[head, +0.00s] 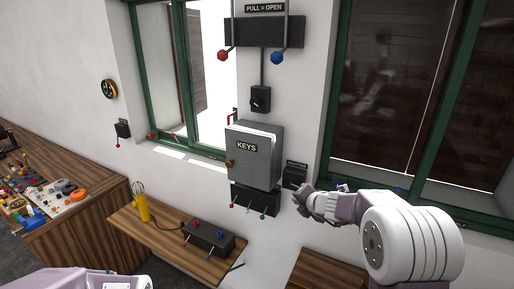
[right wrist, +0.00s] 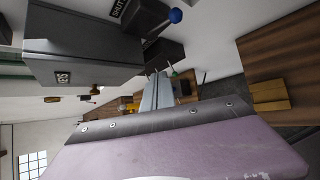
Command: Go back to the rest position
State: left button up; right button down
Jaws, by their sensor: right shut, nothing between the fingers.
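My right gripper (head: 299,200) is shut and empty. In the head view it reaches in from the right, in front of the wall, just right of the lower end of the grey KEYS box (head: 252,158). The KEYS box also shows turned on its side in the right wrist view (right wrist: 85,45). I cannot tell whether the gripper touches anything on the wall. Part of my left arm shows at the bottom left of the head view, but its gripper is out of view.
A small labelled dark box (head: 294,177) sits on the wall close to my right gripper. A wooden shelf (head: 165,240) bears a yellow tool (head: 143,207) and a dark switch box (head: 208,239). A PULL = OPEN panel (head: 262,32) with levers hangs above. A cluttered workbench (head: 85,240) stands left.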

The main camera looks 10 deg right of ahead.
jog(key=s+a+f+n+g+y+b, duration=0.1)
jog(key=s+a+f+n+g+b, duration=0.15)
jog(key=s+f+n+b, duration=0.3)
jog(key=s+a+f+n+g+b, duration=0.1)
jog(key=s+a+f+n+b, duration=0.2)
jog(key=s+f+n, duration=0.4)
jog(key=s+a+f+n+g+y+b, duration=0.1)
jog(key=s+a+f+n+b, duration=0.25)
jog(key=f, duration=0.45)
pick_arm(q)
notch_tip(320, 180, down, 16)
jog(key=b, duration=0.1)
pick_arm(e)
jog(key=s+d+f+n+g+h, duration=0.1)
jog(key=s+n, duration=0.6)
jog(key=n, duration=0.7)
jog(key=s+d+f+n+g+h, duration=0.2)
jog(key=s+d+f+n+g, duration=0.2)
jog(key=s+f+n, duration=0.4)
jog(key=shift+d+n+h, duration=0.3)
jog(key=shift+d+n, duration=0.1)
jog(key=shift+n, duration=3.2)
pick_arm(q)
jog(key=shift+d, duration=0.15)
pick_arm(e)
jog(key=shift+s+f, duration=0.1)
